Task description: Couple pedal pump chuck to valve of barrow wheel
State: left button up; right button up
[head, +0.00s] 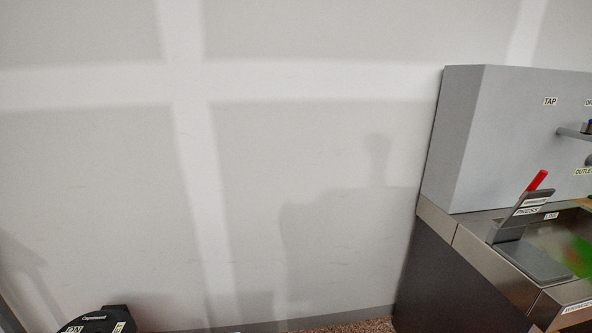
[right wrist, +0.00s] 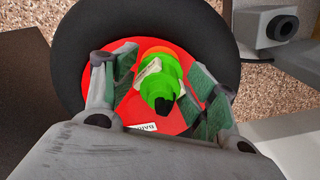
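The barrow wheel shows in the right wrist view as a black tyre (right wrist: 72,48) around a red hub (right wrist: 112,108); a partly hidden label on the hub begins with "BAR". A bright green fitting (right wrist: 155,92) with a pale tag and an orange part behind it stands at the hub, pointing toward the camera. I cannot tell whether it is the pump chuck, the valve, or both together. My right gripper (right wrist: 163,92) is open, its green-padded fingers on either side of the fitting; contact is unclear. My left gripper is out of view. The head view shows neither wheel nor grippers.
In the head view, a steel bench (head: 470,240) at right carries a grey box (head: 490,130) marked "TAP" and a red-tipped lever (head: 524,200) labelled "PRESS". A black object (head: 100,317) sits at bottom left. A grey housing (right wrist: 268,22) stands beside the wheel on speckled floor.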

jog(key=shift+w+r, duration=0.1)
dwell(0.3)
jog(key=shift+r, duration=0.1)
jog(key=shift+r+p, duration=0.3)
jog(key=shift+p, duration=0.1)
jog(key=shift+w+r+p, duration=0.1)
jog(key=shift+r+p, duration=4.1)
jog(key=shift+p, duration=0.1)
jog(key=shift+f, duration=0.1)
